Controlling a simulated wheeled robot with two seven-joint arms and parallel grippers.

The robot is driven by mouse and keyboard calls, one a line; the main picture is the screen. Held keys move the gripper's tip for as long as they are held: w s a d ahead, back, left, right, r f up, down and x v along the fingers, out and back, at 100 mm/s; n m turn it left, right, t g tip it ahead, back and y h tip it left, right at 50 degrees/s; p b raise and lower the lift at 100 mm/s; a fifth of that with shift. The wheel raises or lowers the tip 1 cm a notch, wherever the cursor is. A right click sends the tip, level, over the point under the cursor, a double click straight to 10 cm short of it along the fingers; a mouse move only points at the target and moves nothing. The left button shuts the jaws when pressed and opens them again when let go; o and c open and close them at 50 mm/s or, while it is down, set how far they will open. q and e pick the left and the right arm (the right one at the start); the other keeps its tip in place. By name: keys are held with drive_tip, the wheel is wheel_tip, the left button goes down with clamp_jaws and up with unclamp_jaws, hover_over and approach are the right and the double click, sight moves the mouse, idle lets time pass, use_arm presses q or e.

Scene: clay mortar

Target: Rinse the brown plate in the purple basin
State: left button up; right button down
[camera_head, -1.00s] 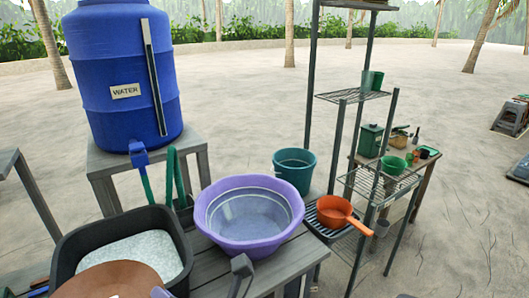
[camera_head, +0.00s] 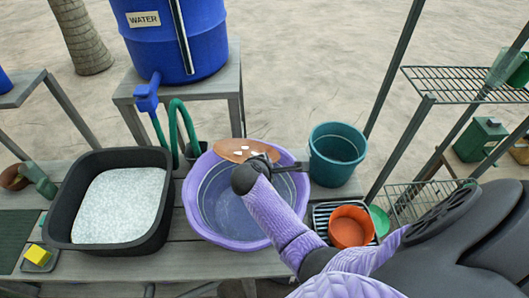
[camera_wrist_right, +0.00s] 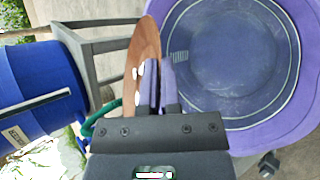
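The purple basin (camera_head: 197,213) stands on the grey bench with water inside; it fills the right of the right wrist view (camera_wrist_right: 290,20). The brown plate (camera_head: 226,150), with several white spots on its face, is over the basin's far rim. It shows nearly edge-on in the right wrist view (camera_wrist_right: 146,42), tilted steeply. My right gripper (camera_head: 272,161) reaches over the basin and is shut on the plate's edge; its fingers also show in the wrist view (camera_wrist_right: 158,92). I cannot tell whether the plate touches the water or rim. My left gripper is not in view.
A black tub (camera_head: 61,222) of pale granular material stands left of the basin. A teal bucket (camera_head: 335,165) and an orange pan (camera_head: 350,228) on a rack are to its right. A blue water barrel (camera_head: 205,45) stands behind. A yellow sponge (camera_head: 38,254) lies at far left.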

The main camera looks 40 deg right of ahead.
use_arm(q)
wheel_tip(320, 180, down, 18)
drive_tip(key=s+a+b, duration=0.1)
drive_tip(key=b, duration=1.7)
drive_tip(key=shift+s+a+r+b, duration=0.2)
drive_tip(key=shift+b, duration=0.1)
use_arm(e)
wheel_tip(320, 180, down, 21)
drive_tip(key=s+a+m+g, duration=0.1)
drive_tip(key=a, duration=0.1)
drive_tip(key=shift+s+a+y, duration=0.15)
drive_tip(key=shift+a+y, duration=0.1)
drive_tip(key=shift+y, duration=0.05)
use_arm(q)
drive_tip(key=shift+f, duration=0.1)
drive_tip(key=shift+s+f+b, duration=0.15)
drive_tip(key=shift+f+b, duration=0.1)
drive_tip(key=shift+b, duration=0.1)
use_arm(e)
drive_tip(key=shift+f, duration=0.5)
